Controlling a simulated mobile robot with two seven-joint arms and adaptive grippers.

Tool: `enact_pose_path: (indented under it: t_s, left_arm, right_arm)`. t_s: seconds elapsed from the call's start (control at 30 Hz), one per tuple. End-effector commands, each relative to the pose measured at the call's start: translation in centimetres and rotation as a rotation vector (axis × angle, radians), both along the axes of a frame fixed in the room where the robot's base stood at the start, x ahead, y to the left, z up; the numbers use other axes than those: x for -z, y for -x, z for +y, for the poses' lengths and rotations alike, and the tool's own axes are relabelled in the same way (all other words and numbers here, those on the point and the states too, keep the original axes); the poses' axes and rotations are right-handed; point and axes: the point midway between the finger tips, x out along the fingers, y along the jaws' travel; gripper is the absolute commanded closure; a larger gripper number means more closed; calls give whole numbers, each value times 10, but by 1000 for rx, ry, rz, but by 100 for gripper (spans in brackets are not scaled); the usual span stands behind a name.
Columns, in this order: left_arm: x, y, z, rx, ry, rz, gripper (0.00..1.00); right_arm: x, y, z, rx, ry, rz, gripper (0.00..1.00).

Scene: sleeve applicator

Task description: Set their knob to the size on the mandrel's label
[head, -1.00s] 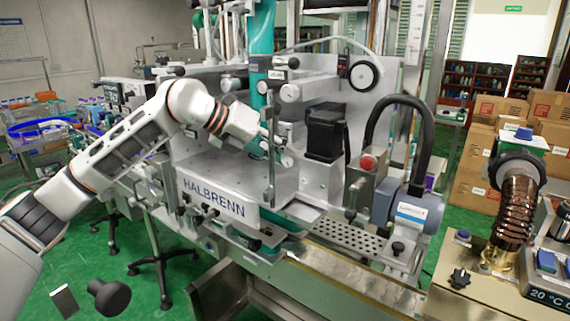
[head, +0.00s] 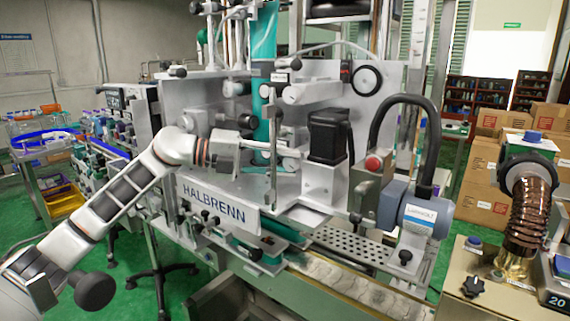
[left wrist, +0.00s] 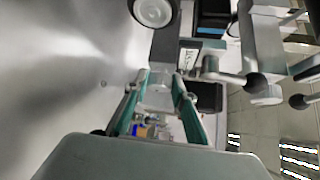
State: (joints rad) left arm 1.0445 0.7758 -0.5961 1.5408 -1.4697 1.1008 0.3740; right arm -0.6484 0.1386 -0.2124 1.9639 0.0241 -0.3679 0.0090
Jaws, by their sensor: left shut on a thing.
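The mandrel (head: 265,100) is an upright column with teal film at the middle of the HALBRENN machine. A small label (head: 280,77) is near its top; its print is too small to read. My left gripper (head: 290,151) is in front of the machine, beside the column and left of a black motor block. In the left wrist view the left gripper (left wrist: 161,76) has its two teal fingers closed in on a pale piece (left wrist: 159,96). It seems to be the knob, but its scale and setting cannot be made out. My right gripper is not in view.
A red button box (head: 372,180) and a perforated plate (head: 362,246) are further right.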

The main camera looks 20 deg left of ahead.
Motion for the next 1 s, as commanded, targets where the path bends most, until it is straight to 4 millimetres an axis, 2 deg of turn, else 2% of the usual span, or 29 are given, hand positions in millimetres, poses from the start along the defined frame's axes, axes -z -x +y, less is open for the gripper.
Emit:
enact_pose_path:
  t_s: [0.53,0.57,0.6,1.0]
  left_arm:
    - [1,0,0,-1,23,10,96]
    - [1,0,0,0,22,9,69]
    - [1,0,0,1,22,10,59]
    - [1,1,3,-1,22,8,57]
  right_arm:
    - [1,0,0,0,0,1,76]
    - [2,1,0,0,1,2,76]
    - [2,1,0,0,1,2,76]
    - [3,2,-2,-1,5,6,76]
